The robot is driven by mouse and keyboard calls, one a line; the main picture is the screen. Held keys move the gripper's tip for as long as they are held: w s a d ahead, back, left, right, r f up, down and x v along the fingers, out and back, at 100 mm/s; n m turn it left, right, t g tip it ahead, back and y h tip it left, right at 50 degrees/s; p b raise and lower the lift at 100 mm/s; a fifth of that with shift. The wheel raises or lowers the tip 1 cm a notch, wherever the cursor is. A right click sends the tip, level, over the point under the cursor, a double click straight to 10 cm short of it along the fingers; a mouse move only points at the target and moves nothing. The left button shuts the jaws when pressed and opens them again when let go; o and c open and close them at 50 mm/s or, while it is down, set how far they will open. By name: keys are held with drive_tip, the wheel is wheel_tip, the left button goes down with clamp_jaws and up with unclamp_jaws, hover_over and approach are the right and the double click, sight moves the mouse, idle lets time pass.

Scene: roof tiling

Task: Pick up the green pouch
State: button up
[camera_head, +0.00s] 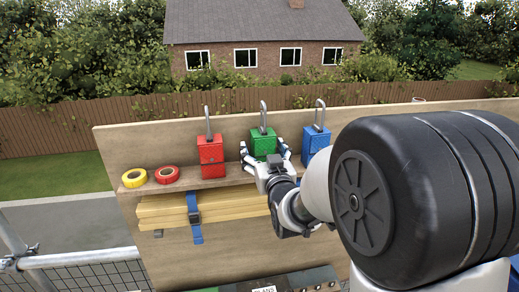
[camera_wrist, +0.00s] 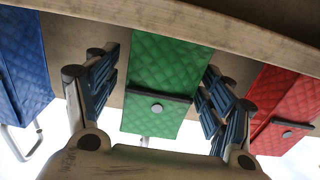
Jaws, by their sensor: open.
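The green pouch (camera_head: 263,140) is quilted, with a grey loop handle standing up from its top. It stands on a wooden shelf (camera_head: 231,177) between a red and a blue pouch. My gripper (camera_head: 266,153) is in front of the green pouch with its fingers spread. In the wrist view the green pouch (camera_wrist: 169,60) lies between the open fingers of my gripper (camera_wrist: 160,88), with a visible gap on each side. Its dark strap and round button face the palm. The lower front of the pouch is partly hidden by my gripper in the head view.
The red pouch (camera_head: 210,155) stands close on the left and the blue pouch (camera_head: 313,142) close on the right. A yellow tape roll (camera_head: 134,178) and a red tape roll (camera_head: 167,175) lie at the shelf's left end. A wooden back panel (camera_head: 160,140) rises behind the shelf.

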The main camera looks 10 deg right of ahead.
drive_tip(key=shift+c, duration=0.6)
drive_tip(key=c, duration=1.3)
